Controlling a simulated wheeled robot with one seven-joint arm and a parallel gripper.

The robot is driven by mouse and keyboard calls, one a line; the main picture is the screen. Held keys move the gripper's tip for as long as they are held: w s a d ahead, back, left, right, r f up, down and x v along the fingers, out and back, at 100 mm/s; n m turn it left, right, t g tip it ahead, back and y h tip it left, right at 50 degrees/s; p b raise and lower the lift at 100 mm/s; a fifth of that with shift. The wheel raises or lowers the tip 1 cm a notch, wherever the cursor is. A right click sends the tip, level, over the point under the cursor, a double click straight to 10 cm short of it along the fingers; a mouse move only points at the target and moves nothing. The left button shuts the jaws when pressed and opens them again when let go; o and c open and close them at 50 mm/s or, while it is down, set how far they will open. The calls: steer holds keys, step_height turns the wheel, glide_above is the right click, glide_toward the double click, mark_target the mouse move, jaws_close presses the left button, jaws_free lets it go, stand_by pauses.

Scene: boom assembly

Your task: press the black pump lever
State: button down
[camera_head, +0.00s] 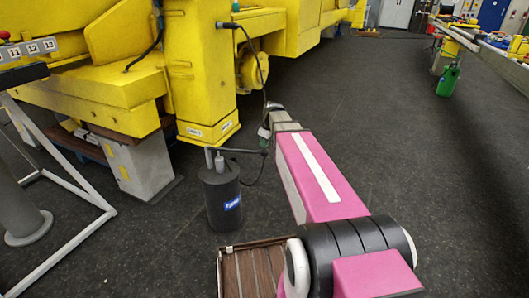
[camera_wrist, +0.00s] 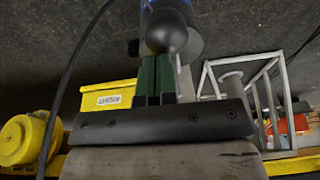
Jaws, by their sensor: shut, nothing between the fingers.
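The black pump (camera_head: 224,200) is an upright cylinder with a blue label, standing on the floor at the foot of a yellow machine post. Its black lever (camera_head: 240,151) runs from the pump top to the right, about level. My gripper (camera_head: 265,136) is at the lever's right end, with its fingers partly hidden. In the wrist view the fingers (camera_wrist: 156,82) have green pads and are shut together and empty. A rounded dark end, which looks like the lever's tip (camera_wrist: 166,32), is right in front of the fingertips. I cannot tell whether they touch.
The yellow machine (camera_head: 200,70) rises behind the pump. A hose (camera_head: 259,170) loops beside the pump. A white metal frame (camera_head: 75,190) stands at left. A wooden slatted box (camera_head: 250,270) is at the bottom. The floor (camera_head: 400,160) at right is clear.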

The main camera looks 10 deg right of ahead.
steer(key=v, duration=0.7)
steer(key=shift+s+d, duration=0.1)
steer(key=shift+s+f, duration=0.1)
steer(key=shift+s, duration=0.05)
stand_by(0.5)
